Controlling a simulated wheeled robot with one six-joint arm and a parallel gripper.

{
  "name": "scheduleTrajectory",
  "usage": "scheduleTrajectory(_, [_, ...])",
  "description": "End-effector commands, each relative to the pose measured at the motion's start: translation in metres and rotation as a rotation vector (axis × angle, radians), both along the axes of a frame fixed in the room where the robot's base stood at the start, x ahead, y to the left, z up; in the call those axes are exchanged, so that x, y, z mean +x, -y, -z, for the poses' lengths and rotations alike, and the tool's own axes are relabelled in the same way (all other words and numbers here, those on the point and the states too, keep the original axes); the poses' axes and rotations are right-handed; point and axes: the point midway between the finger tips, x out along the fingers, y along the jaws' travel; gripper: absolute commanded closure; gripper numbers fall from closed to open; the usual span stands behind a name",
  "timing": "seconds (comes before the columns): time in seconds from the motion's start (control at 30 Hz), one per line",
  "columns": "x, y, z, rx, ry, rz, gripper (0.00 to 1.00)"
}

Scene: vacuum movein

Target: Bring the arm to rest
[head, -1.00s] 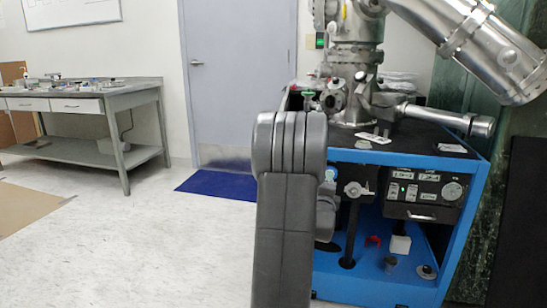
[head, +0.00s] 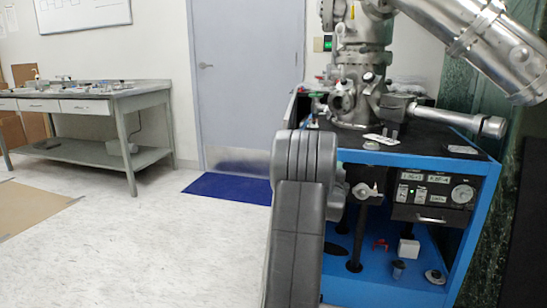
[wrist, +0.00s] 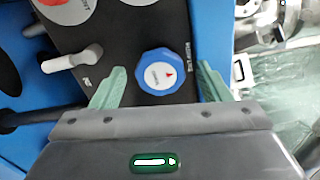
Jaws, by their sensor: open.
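My arm (head: 298,220) stands in the middle of the head view, in front of the blue vacuum cart (head: 478,215). The gripper end is hidden behind it there. In the wrist view my gripper (wrist: 163,85) is open, with its two green fingers spread apart. A blue round knob (wrist: 161,72) with a white centre and a red mark shows between the fingers, on a dark panel (wrist: 115,40). Nothing is held. I cannot tell from this view how far the fingers are from the panel.
A light-coloured lever handle (wrist: 72,60) sticks out left of the knob. Steel vacuum chambers (head: 360,70) stand on the cart. A workbench (head: 85,103) is at the left, and a blue mat (head: 230,188) lies before the door (head: 240,80).

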Motion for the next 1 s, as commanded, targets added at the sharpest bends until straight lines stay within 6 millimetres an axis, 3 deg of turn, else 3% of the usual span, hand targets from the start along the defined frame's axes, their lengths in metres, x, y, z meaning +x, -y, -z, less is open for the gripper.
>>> scheduleTrajectory(0.33, [-0.015, -0.005, -0.001, 0.002, 0.000, 0.000, 0.30])
scheduleTrajectory(1.0, [-0.120, -0.035, -0.001, 0.004, -0.002, -0.001, 0.30])
